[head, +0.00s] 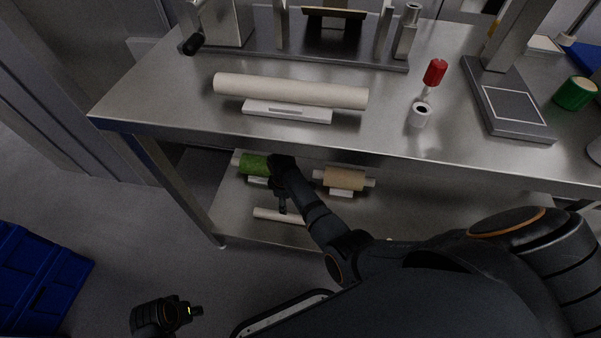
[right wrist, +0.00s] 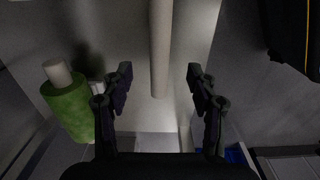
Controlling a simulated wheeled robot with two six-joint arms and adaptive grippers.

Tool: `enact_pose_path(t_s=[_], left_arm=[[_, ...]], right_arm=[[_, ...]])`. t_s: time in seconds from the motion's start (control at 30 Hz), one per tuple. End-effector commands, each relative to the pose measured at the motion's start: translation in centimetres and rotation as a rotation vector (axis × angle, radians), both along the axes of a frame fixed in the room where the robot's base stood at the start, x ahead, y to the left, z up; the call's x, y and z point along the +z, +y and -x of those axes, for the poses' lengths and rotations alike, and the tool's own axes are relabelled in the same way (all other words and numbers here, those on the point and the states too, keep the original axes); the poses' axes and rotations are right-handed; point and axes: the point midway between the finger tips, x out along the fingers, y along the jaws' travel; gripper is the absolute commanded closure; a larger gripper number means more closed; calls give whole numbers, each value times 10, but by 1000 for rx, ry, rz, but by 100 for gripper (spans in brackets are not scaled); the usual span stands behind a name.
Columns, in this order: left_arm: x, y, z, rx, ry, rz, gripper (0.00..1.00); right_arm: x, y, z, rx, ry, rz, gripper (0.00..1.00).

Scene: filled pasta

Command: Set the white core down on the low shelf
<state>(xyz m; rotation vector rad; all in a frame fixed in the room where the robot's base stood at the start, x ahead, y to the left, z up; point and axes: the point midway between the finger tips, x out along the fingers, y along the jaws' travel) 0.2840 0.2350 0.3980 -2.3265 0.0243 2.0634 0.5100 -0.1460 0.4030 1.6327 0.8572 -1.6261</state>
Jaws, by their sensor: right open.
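The white core (head: 265,214), a thin pale tube, lies on the low shelf (head: 400,205) near its front left part. My right gripper (head: 283,208) reaches in under the table, at the core's right part, and hides some of it. In the right wrist view the core (right wrist: 161,50) runs lengthwise between the two open fingers (right wrist: 158,85), with a gap on each side. My left gripper (head: 190,312) is low at the left, away from the table; its fingers are too small and dark to read.
A green roll (head: 252,164) and a tan roll (head: 345,180) rest on white cradles behind the core. The tabletop above carries a long cream roll (head: 290,90), a red-handled tool (head: 434,73) and a scale (head: 510,108). A blue crate (head: 40,280) stands at left.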

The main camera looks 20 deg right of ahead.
Motion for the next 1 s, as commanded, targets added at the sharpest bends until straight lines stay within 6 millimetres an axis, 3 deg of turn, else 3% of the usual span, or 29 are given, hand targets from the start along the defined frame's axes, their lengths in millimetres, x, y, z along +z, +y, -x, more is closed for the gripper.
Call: enact_pose_path(t_s=[0.17, 0.27, 0.37, 0.5, 0.6, 0.73, 1.0], left_arm=[[0, 0, 0, 0, 0, 0, 60], [0, 0, 0, 0, 0, 0, 60], [0, 0, 0, 0, -1, 0, 60], [0, 0, 0, 0, 0, 1, 60], [0, 0, 1, 0, 0, 1, 60], [0, 0, 1, 0, 1, 1, 60], [0, 0, 1, 0, 1, 1, 60]], right_arm=[[-8, -7, 12, -51, 0, 0, 41], [-27, -32, 55, -235, -15, -1, 41], [-35, -61, 114, -484, -48, -4, 41], [-24, -84, 183, -759, -89, -23, 41], [-12, -89, 213, -878, -106, -43, 41], [-4, -89, 226, -940, -113, -58, 41], [-4, -89, 225, -943, -113, -58, 41]])
